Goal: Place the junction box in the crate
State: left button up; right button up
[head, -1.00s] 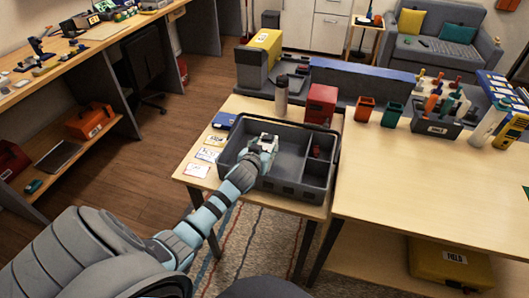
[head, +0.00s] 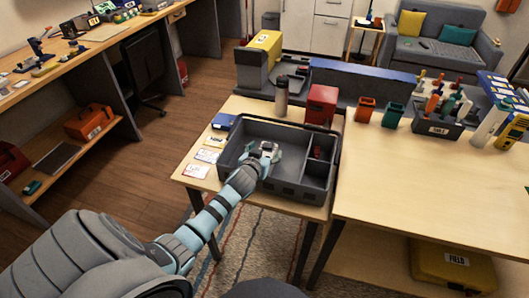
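The dark grey crate (head: 290,190) stands on the near left table. A divider splits it into a large left compartment and a narrower right one. My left gripper (head: 268,150) reaches over the crate's front wall into the large left compartment, low inside it. A small pale shape shows at its fingertips. It may be the junction box, but it is too small and too much covered by the fingers to tell whether it is held or lies on the crate floor. My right gripper is not in view.
A red item (head: 317,151) lies in the crate's right compartment. A bottle (head: 281,97) and a red box (head: 321,104) stand behind the crate. Cards (head: 207,156) lie left of it. The right table (head: 430,190) has a clear front area.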

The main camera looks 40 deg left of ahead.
pick_arm(q)
jog(key=shift+r, duration=0.25)
jog(key=shift+r+p, duration=0.55)
jog(key=shift+p, duration=0.05)
jog(key=p+v, duration=0.2)
jog(key=v, duration=0.9)
jog(key=shift+s+d, duration=0.2)
jog(key=shift+s, duration=0.2)
